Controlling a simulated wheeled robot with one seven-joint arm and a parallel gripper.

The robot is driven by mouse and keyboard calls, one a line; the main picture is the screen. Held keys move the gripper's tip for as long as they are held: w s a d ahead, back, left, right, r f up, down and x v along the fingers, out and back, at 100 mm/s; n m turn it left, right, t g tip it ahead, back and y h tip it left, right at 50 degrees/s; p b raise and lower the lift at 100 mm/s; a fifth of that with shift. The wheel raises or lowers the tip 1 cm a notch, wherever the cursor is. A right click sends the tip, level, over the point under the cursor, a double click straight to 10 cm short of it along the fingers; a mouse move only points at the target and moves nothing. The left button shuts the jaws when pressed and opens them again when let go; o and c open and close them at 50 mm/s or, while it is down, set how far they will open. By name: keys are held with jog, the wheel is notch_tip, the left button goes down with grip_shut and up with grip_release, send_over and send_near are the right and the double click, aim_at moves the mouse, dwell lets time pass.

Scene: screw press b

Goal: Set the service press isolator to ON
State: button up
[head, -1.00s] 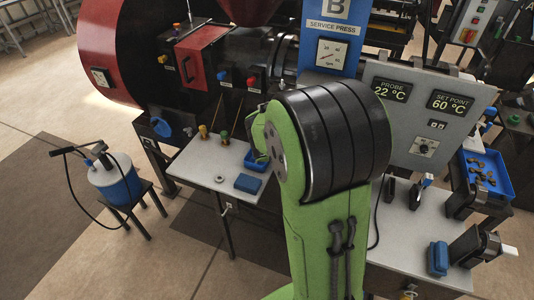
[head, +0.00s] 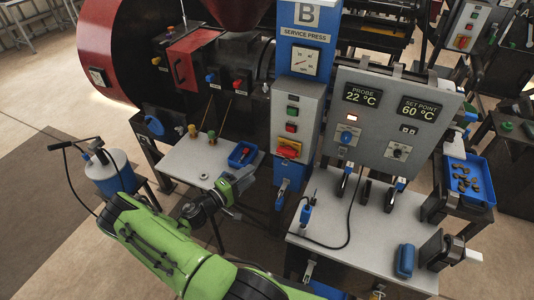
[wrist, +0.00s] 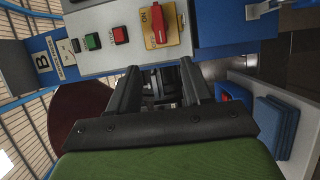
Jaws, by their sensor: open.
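The service press isolator (head: 289,149) is a red rotary handle on a yellow plate, low on the grey control box (head: 297,112) under the "B SERVICE PRESS" sign. In the head view the handle lies roughly across the box. In the wrist view the red handle (wrist: 158,23) shows at the top, with an "ON" mark on the plate beside it. My gripper (head: 232,190) is to the left of and below the isolator, apart from it. In the wrist view my gripper (wrist: 158,80) has two spread, empty fingers, with the isolator beyond their tips.
Green and red buttons (head: 292,118) sit above the isolator. A blue tray (head: 243,154) is on the small table (head: 184,157) at left. A larger bench (head: 370,225) with a cable, clamps and a blue block stands at right. A probe display panel (head: 392,115) rises behind it.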

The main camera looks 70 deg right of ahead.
aim_at(280, 154)
jog(key=p+x, duration=0.1)
jog(key=x, duration=1.3)
jog(key=shift+s+d, duration=0.2)
jog(key=shift+d, duration=0.1)
grip_shut()
